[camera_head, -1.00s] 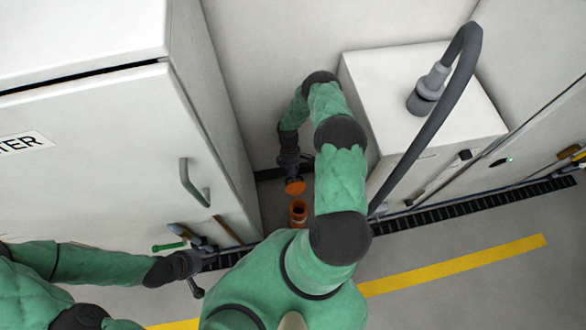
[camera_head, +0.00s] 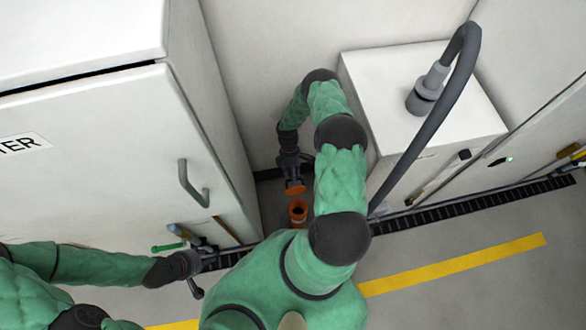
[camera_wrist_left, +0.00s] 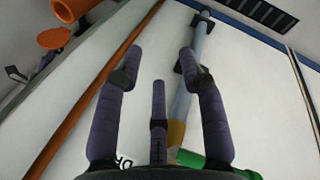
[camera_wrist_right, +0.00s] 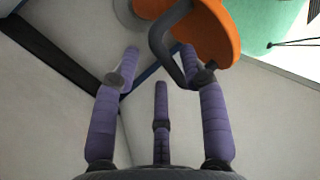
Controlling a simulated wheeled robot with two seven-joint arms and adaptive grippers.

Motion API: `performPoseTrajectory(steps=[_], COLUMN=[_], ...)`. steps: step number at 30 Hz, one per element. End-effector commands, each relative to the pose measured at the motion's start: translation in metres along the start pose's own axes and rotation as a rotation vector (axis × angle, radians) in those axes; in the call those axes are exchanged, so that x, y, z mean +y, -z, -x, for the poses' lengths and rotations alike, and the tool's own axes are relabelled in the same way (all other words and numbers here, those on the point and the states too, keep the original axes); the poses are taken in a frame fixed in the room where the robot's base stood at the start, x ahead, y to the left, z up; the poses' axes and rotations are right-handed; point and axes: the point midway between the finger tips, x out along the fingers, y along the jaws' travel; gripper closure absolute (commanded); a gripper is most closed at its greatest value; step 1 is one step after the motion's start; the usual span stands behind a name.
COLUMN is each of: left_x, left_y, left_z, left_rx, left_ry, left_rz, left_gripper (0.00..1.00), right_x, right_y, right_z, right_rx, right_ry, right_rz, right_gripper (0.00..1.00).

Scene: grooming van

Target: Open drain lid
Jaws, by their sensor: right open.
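The orange drain lid (camera_head: 295,189) shows near the wall, a little above the open orange drain pipe (camera_head: 298,213) in the head view. My right gripper (camera_head: 291,172) reaches down at the lid. In the right wrist view the lid (camera_wrist_right: 212,35) fills the top, with a dark curved handle (camera_wrist_right: 158,42) by the fingertips. The right fingers (camera_wrist_right: 158,65) are spread; whether they touch the handle is unclear. My left gripper (camera_head: 196,285) is low at the left, away from the drain. In the left wrist view its fingers (camera_wrist_left: 165,65) are spread and empty.
A white cabinet with a grey handle (camera_head: 188,184) stands at the left. A white box unit (camera_head: 405,85) with a thick grey hose (camera_head: 440,125) is close to my right arm. A dark floor grate (camera_head: 470,207) runs along the right; the floor before it is clear.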

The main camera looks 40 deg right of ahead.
Motion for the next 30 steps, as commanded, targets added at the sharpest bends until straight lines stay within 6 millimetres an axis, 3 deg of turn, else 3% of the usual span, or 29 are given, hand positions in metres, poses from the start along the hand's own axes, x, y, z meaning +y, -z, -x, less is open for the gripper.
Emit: performPoseTrajectory(steps=[15, 30], left_x=[0.0, 0.0], left_y=[0.0, 0.0], left_z=[0.0, 0.0], left_rx=[0.0, 0.0], left_ry=[0.0, 0.0], left_rz=[0.0, 0.0], left_gripper=[0.6, 0.6], right_x=[-0.037, -0.043], right_y=[0.0, 0.0], right_z=[0.067, 0.077], right_rx=[0.0, 0.0], right_ry=[0.003, 0.005], right_rz=[0.0, 0.001], right_gripper=[0.57, 0.57])
